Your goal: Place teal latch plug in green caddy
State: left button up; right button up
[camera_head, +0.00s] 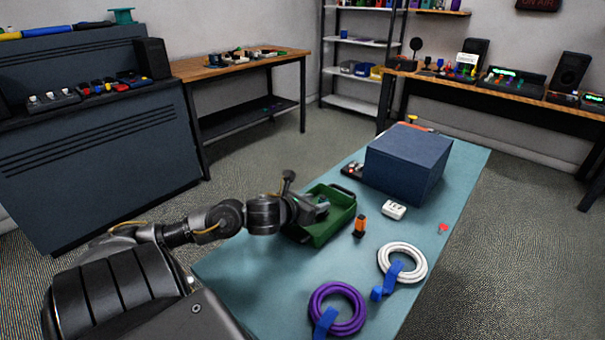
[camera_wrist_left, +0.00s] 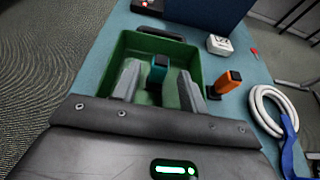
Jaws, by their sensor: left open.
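The green caddy (camera_head: 325,236) stands on the teal-topped table, with my left gripper (camera_head: 319,206) over and partly inside it. In the left wrist view, the caddy (camera_wrist_left: 150,42) surrounds the fingers of my left gripper (camera_wrist_left: 159,82). The fingers are open. The teal latch plug (camera_wrist_left: 158,69), with a dark upper part, is inside the caddy between the fingertips, with gaps seen on both sides. Its lower end is hard to make out. In the head view the plug is hidden by the gripper. My right gripper is not in view.
An orange connector (camera_head: 359,226) stands just right of the caddy. A white adapter (camera_head: 393,210), a white cable coil (camera_head: 410,255) and a purple coil (camera_head: 322,297) lie farther right and nearer. A dark blue box (camera_head: 405,165) stands behind. The near-left table area is clear.

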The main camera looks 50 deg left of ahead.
pick_arm(q)
jog(key=shift+v, duration=3.05)
